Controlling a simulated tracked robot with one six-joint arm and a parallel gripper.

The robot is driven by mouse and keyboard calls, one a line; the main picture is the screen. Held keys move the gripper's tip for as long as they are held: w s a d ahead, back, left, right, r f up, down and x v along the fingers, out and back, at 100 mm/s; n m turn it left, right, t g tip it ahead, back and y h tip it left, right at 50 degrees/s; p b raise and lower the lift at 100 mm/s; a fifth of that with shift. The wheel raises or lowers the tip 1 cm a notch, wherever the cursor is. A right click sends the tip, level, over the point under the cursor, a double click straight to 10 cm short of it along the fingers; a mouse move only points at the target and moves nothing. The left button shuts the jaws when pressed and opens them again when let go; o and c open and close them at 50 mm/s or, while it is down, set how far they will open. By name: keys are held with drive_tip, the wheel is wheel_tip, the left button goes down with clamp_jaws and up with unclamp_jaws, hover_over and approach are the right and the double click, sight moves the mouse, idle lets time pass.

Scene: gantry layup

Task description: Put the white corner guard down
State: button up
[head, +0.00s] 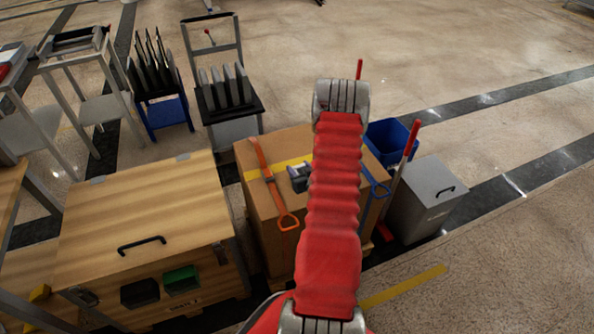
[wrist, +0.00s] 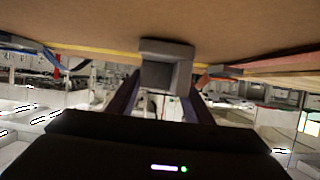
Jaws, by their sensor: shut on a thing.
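My gripper (wrist: 163,88) is shut on the white corner guard (wrist: 167,66), which looks grey in shadow in the wrist view. The guard shows as a short angled block between the two dark fingers, overlapping the edge of a broad brown surface (wrist: 90,22). I cannot tell whether it touches that surface.
An orange strap (head: 267,175) and a blue strap (head: 377,185) lie over the carton. A wooden chest (head: 140,215) stands left. A blue bin (head: 390,135), a grey lidded bin (head: 430,195) and a red-handled tool (head: 410,140) stand right. Floor beyond is clear.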

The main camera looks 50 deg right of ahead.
drive_tip(key=shift+f, duration=0.1)
drive_tip(key=o, duration=1)
drive_tip(key=v, duration=1.2)
